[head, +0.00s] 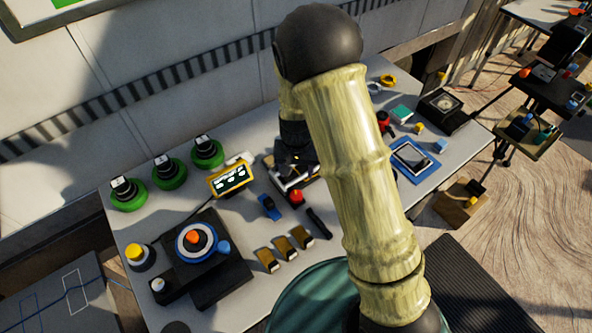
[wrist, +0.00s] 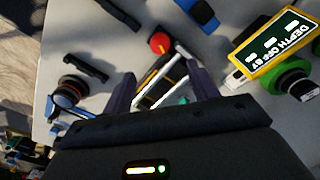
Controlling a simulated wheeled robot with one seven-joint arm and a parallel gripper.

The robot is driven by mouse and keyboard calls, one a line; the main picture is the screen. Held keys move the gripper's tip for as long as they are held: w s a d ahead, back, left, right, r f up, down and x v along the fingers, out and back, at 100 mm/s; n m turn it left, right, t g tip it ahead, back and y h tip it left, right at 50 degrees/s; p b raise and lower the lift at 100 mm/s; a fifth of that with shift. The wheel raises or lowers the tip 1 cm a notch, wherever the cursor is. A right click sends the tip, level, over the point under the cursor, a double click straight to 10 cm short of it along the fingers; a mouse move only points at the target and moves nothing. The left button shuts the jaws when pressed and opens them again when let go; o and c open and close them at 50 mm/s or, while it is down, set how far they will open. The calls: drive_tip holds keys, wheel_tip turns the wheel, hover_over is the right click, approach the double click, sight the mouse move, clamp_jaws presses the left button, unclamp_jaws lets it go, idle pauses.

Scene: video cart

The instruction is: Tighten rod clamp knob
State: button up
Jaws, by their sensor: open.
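A red knob (head: 297,197) sits at the front end of a small clamp rig with pale parallel rods (head: 290,174) on the grey table. In the wrist view the same red knob (wrist: 160,44), with a yellow stripe across it, is at the top centre, just beyond the fingertips. The rods (wrist: 168,72) run between my fingers. My gripper (wrist: 161,72) is open, its two dark fingers apart on either side of the rods, with nothing gripped. In the head view my arm hides part of the rig and most of the gripper; finger height above the rig is unclear.
A yellow-framed display (head: 230,178) stands left of the rig. A blue clip (head: 269,207), a black handle (head: 319,223) and several yellow-and-black blocks (head: 283,248) lie in front. Other small items lie to the right.

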wheel_tip(320, 180, up, 4)
drive_tip(key=p, duration=0.2)
drive_tip(key=shift+r+p, duration=0.2)
drive_tip(key=shift+p, duration=0.2)
drive_tip(key=shift+d+f, duration=0.1)
drive_tip(key=shift+f, duration=0.05)
